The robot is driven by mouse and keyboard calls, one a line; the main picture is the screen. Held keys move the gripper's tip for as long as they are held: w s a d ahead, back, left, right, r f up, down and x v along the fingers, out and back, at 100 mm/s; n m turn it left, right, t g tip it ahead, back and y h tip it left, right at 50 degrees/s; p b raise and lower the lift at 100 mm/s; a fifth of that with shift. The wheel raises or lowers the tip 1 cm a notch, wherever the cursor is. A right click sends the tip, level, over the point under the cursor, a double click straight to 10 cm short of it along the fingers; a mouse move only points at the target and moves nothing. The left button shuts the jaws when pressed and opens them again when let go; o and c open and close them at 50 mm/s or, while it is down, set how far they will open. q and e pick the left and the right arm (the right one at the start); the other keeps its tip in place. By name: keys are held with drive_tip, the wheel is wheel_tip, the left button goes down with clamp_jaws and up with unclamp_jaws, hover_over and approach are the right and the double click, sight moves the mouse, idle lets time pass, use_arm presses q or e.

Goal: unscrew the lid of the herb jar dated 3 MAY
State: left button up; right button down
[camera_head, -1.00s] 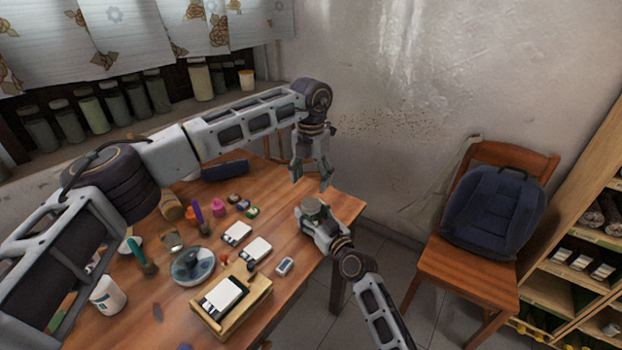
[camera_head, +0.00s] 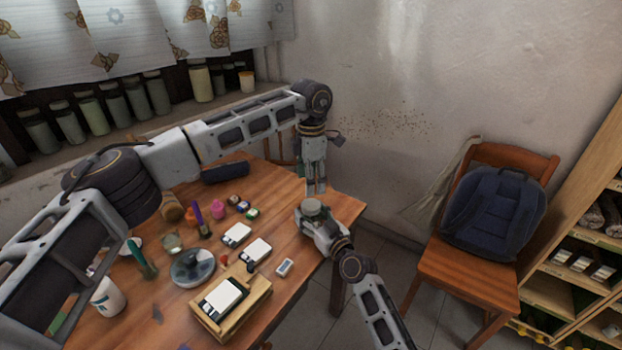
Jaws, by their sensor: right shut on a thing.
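A jar with a round grey-green lid (camera_head: 312,207) stands at the right end of the wooden table. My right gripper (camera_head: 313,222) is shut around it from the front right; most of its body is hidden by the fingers. No date can be read on it. My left gripper (camera_head: 316,190) points down just above and behind the lid, with a small gap apparent between them. Its fingers show nearly edge-on, so their opening is unclear. Nothing shows between them.
The table (camera_head: 345,206) also bears a wooden tray (camera_head: 250,296) with a white-labelled item, cards, a round grey dish (camera_head: 193,267), small pots and a white cup (camera_head: 108,296). Several jars line the windowsill. A chair (camera_head: 470,282) with a blue backpack (camera_head: 494,213) stands at right.

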sight(311, 204)
use_arm(q)
drive_tip(key=m, duration=2.3)
drive_tip(key=shift+m, duration=0.4)
drive_tip(key=shift+f, duration=0.1)
idle(0.5)
drive_tip(key=shift+f, duration=3.95)
